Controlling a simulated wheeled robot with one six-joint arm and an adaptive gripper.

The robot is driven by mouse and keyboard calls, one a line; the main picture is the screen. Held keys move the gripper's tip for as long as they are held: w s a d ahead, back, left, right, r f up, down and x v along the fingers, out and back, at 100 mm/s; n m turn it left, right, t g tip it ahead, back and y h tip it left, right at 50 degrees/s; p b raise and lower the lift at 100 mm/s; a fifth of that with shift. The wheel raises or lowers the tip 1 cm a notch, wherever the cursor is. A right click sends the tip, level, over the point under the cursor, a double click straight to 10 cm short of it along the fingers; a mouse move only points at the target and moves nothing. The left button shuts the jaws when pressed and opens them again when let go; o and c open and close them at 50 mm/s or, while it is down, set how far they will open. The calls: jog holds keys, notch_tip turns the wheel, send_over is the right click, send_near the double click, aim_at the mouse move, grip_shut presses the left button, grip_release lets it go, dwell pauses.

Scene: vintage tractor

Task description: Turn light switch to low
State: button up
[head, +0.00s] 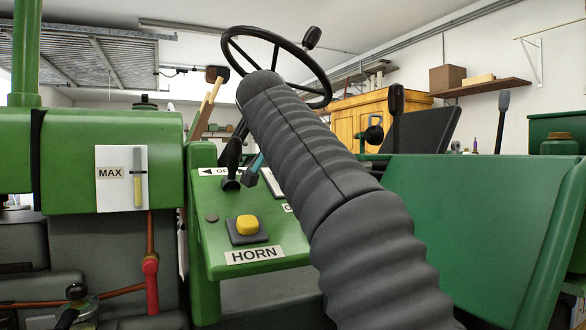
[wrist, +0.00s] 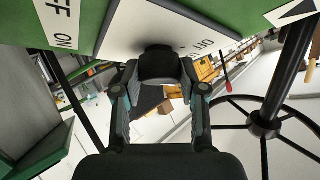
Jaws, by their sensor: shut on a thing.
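The light switch appears to be the black round knob (wrist: 160,60) on a white plate (wrist: 150,22) in the wrist view. The plate carries an OFF label; a low mark is not readable. My gripper (wrist: 158,72) has one finger on each side of the knob and is shut on it. The knob's pointing direction is hidden. In the head view my grey arm covers the knob and most of its plate on the green dashboard (head: 215,222).
A yellow horn button (head: 247,224) and a black lever (head: 233,160) are on the dashboard. The steering wheel (head: 305,56) stands above, close behind my arm. A red-handled lever (head: 150,270) is at lower left. A green panel (head: 465,225) fills the right.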

jog(key=o, duration=1.1)
jog(key=shift+a, duration=0.1)
jog(key=shift+o, duration=0.2)
jog(key=v, duration=1.2)
